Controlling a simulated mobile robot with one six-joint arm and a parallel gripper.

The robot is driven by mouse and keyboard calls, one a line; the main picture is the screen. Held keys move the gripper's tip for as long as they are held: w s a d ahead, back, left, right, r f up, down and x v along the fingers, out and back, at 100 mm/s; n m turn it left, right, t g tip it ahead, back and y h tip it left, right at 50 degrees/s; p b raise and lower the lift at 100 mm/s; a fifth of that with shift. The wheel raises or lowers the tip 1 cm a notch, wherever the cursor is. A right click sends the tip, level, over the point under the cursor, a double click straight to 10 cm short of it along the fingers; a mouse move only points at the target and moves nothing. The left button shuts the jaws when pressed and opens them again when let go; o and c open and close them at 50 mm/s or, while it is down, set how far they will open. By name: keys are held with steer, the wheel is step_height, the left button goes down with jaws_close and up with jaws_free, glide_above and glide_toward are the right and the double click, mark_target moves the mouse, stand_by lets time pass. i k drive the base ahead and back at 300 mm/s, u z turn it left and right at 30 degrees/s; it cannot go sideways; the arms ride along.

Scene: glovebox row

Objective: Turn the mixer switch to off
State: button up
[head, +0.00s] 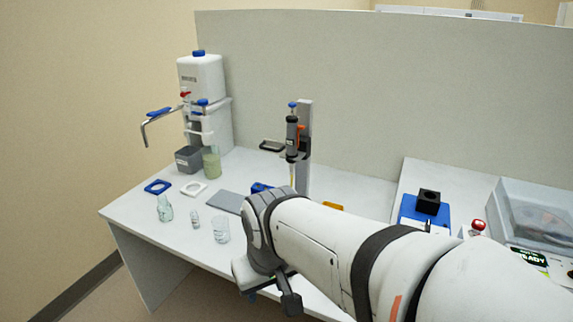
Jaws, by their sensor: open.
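A blue unit with a black block on top, which looks like the mixer (411,207), stands at the right on the bench, beyond my arm. Its lower front is partly hidden by my arm, and I cannot make out its switch or the switch's position. My gripper (268,290) is at the lower middle of the view, left of the mixer and well apart from it. Its dark fingers show only in part below the wrist; they are open and nothing shows between them.
A stand with a dispenser (292,135) rises mid-bench. Glass vessels (221,230) stand at the front left. A white water tank (202,78) is at the back left. A clear-lidded box (540,215) and a red knob (478,225) are at the right. A grey partition (400,100) closes the back.

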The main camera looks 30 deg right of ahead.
mark_target(427, 224)
steer(key=z, duration=1.5)
steer(key=k, duration=0.85)
steer(key=z, duration=0.25)
steer(key=i, duration=0.95)
steer(key=u, duration=0.05)
